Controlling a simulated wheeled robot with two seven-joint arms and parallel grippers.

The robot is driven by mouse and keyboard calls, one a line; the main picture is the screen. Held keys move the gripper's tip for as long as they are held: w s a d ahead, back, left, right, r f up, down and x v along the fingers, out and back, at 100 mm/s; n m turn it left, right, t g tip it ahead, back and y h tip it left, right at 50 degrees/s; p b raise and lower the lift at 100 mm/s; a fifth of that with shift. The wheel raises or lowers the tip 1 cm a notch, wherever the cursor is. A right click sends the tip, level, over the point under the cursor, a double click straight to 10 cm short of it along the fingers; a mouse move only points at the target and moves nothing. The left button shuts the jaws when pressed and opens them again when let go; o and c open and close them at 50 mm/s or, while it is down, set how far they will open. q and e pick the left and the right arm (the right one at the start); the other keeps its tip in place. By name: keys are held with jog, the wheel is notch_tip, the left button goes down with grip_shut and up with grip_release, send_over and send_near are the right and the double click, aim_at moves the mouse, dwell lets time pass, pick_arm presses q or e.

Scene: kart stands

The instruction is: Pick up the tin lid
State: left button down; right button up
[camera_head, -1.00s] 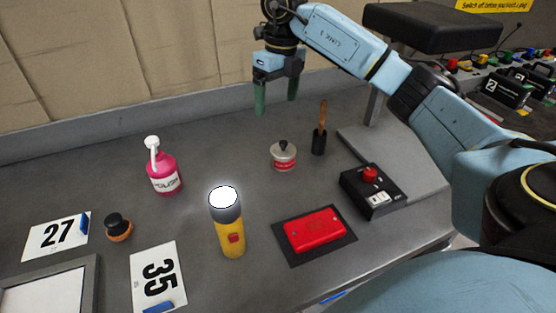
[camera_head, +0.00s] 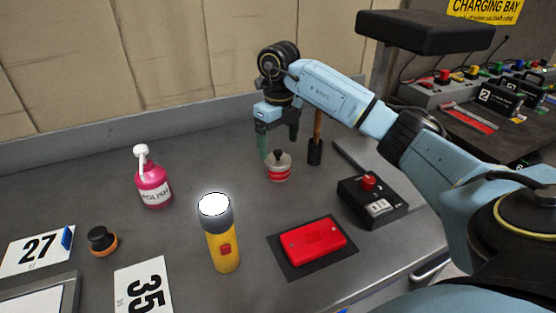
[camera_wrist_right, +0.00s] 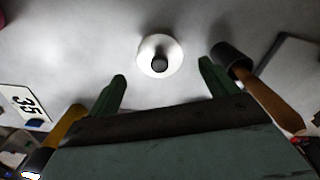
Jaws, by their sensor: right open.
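The tin (camera_head: 278,173) is small and round with a red band. Its pale lid (camera_head: 278,159) with a dark knob sits on top. In the right wrist view the lid (camera_wrist_right: 160,56) shows from above, its dark knob near the middle. My right gripper (camera_head: 279,152) is open and empty, its green fingers coming down just behind and above the tin. In the right wrist view its fingertips (camera_wrist_right: 162,70) stand apart on either side, with the lid ahead of and between them. My left gripper is not in view.
A black box with a red button (camera_head: 371,201), a red case (camera_head: 312,240), a lit yellow torch (camera_head: 222,245) and a pink polish bottle (camera_head: 153,186) stand around. The bench between bottle and tin is clear.

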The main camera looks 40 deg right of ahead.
aim_at(278, 151)
notch_tip(278, 151, down, 4)
jog(key=shift+w+r, duration=0.1)
jog(key=shift+r, duration=0.15)
jog(key=c, duration=0.7)
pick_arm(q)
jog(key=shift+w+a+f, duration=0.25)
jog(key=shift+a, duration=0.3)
pick_arm(e)
jog(key=c, duration=0.4)
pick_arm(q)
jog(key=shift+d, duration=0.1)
pick_arm(e)
jog(key=shift+r, duration=0.15)
jog(key=shift+c, duration=0.2)
